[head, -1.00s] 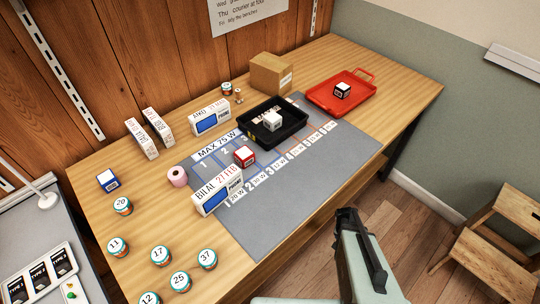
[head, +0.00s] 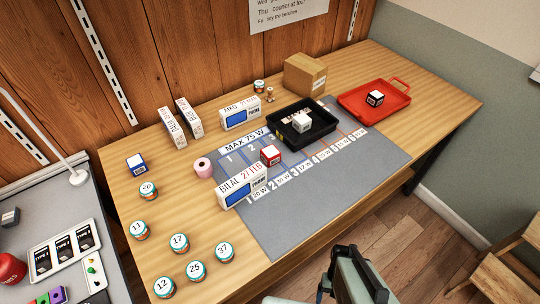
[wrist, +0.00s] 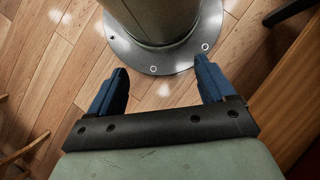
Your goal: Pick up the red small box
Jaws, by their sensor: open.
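The red small box (head: 270,155), with a white top, sits on the grey mat (head: 300,215) near the printed numbers. It is just behind the box labelled BILAL 27 FEB (head: 243,187) and to the left of the black tray. My gripper (wrist: 165,88) is open and empty in the wrist view, its two blue fingers apart above the wooden floor. In the head view my arm's end shows at the bottom, in front of the table's front edge and well apart from the red box.
A black tray (head: 325,136) holds a white small box (head: 302,122). A red tray (head: 352,112) holds a black small box (head: 375,98). A cardboard box (head: 305,75), a pink roll (head: 203,167) and several numbered tins stand around the mat. The mat's front right is clear.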

